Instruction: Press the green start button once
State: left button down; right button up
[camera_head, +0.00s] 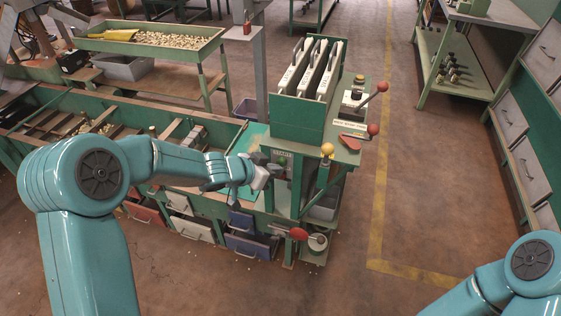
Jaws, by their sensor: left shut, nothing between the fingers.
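My left arm reaches in from the left to the front of the green machine (309,120). My left gripper (268,174) is shut and empty, close in front of the machine's small labelled panel (283,155). A small green part shows just above the gripper; I cannot tell whether it is the start button. The gripper hides part of the panel, and I cannot tell whether it touches anything there. My right arm shows at the lower right, but its gripper is out of view.
A yellow ball knob (327,149), a red handle (298,233) and red-knobbed levers (382,87) stick out around the machine. A long bench with drawers (193,229) runs left. A hopper of nuts (160,40) stands behind. The floor (420,190) at right is clear.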

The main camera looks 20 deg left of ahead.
pick_arm(q)
jog(key=shift+w+p, duration=0.5)
jog(key=shift+p, duration=0.1)
dwell(0.7)
jog(key=shift+s, duration=0.15)
dwell(0.3)
jog(key=shift+s+b, duration=0.55)
jog(key=shift+s, duration=0.2)
jog(key=s+b, duration=0.2)
jog(key=s, duration=0.3)
dwell(0.7)
